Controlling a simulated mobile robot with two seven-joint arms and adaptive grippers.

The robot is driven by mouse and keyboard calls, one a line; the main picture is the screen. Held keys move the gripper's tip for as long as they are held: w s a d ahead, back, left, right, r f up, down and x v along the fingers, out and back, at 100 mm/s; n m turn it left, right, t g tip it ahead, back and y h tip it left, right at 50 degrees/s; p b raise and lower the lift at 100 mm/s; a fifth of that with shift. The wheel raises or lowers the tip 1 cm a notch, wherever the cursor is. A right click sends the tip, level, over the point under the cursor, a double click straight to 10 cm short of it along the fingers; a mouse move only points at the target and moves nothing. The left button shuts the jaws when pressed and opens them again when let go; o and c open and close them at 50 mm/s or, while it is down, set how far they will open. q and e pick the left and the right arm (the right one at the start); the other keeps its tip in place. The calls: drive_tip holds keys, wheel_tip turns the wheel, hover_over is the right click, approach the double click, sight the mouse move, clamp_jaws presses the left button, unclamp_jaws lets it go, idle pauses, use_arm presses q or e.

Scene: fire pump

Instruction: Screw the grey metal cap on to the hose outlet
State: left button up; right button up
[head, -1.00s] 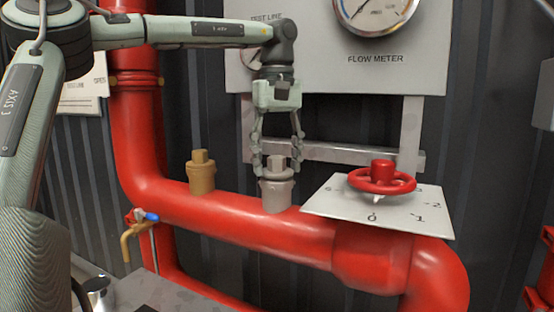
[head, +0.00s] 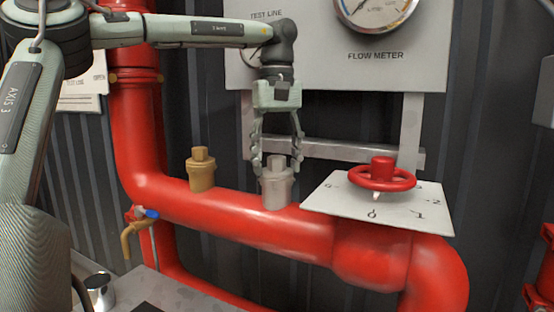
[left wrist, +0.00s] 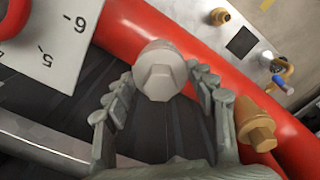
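The grey metal cap (head: 277,190), with a narrower block-shaped top, stands upright on the red pipe, right of a similar brass fitting (head: 201,172). Whether it is seated on an outlet there cannot be told. My left gripper (head: 277,166) points down over it, its fingers spread either side of the cap's upper part. In the left wrist view the cap (left wrist: 160,72) lies between and just beyond the open fingers (left wrist: 162,100), with gaps on both sides. The brass fitting (left wrist: 256,124) shows outside the right finger. My right gripper is out of view.
A red handwheel (head: 382,176) over a white numbered plate (head: 330,203) stands close right of the cap. The red pipe (head: 235,220) runs below. A grey bench (head: 185,293) at lower left carries a shiny metal cylinder (head: 99,288). A grey rail (head: 340,150) lies behind.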

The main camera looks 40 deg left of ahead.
use_arm(q)
drive_tip(key=c, duration=0.8)
drive_tip(key=m, duration=0.4)
drive_tip(key=shift+m, duration=1.2)
drive_tip(key=shift+m, duration=0.5)
drive_tip(key=m, duration=0.6)
drive_tip(key=shift+a+m, duration=0.1)
drive_tip(key=shift+m, duration=0.2)
drive_tip(key=o, duration=1.8)
